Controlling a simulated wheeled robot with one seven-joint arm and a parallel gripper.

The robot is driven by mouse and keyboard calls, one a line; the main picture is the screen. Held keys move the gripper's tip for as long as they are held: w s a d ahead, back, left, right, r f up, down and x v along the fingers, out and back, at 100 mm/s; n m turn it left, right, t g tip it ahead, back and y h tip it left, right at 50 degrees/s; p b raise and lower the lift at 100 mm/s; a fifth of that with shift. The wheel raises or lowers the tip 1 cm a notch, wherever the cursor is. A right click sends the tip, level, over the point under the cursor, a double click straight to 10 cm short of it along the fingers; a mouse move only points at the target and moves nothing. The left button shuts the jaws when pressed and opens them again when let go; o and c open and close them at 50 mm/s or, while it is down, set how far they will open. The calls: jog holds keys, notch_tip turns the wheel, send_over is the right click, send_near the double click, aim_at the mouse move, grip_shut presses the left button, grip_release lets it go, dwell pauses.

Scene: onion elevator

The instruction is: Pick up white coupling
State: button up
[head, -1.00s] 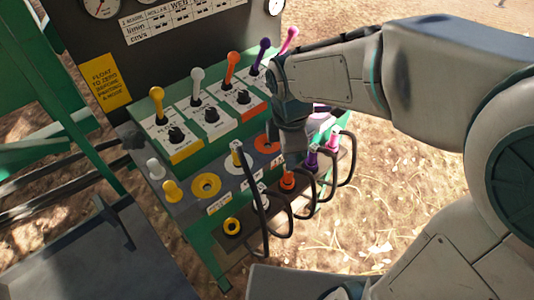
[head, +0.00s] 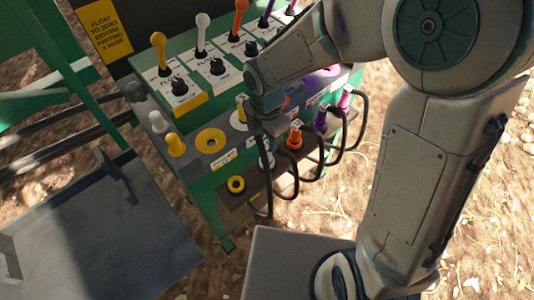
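A white coupling (head: 266,161) with a black hose shows partly in the lower row of the green panel, between an empty yellow-ringed socket (head: 236,184) and an orange coupling (head: 295,138). My gripper (head: 268,124) points down just above it, over the upper row of sockets, and hides part of that row. Its fingertips are partly hidden, so I cannot see whether they are open or touch anything.
Looping black hoses hang in front of the panel, with purple (head: 320,119) and pink (head: 345,97) couplings at right. Coloured levers stand behind. A yellow-ringed upper socket (head: 210,141) is bare. A grey plate (head: 110,240) lies at lower left; open ground is at right.

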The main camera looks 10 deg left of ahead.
aim_at(267, 144)
notch_tip(267, 144, down, 5)
jog(key=shift+w+f+b, duration=0.1)
jog(key=shift+w+b, duration=0.05)
jog(key=shift+b, duration=0.15)
grip_shut()
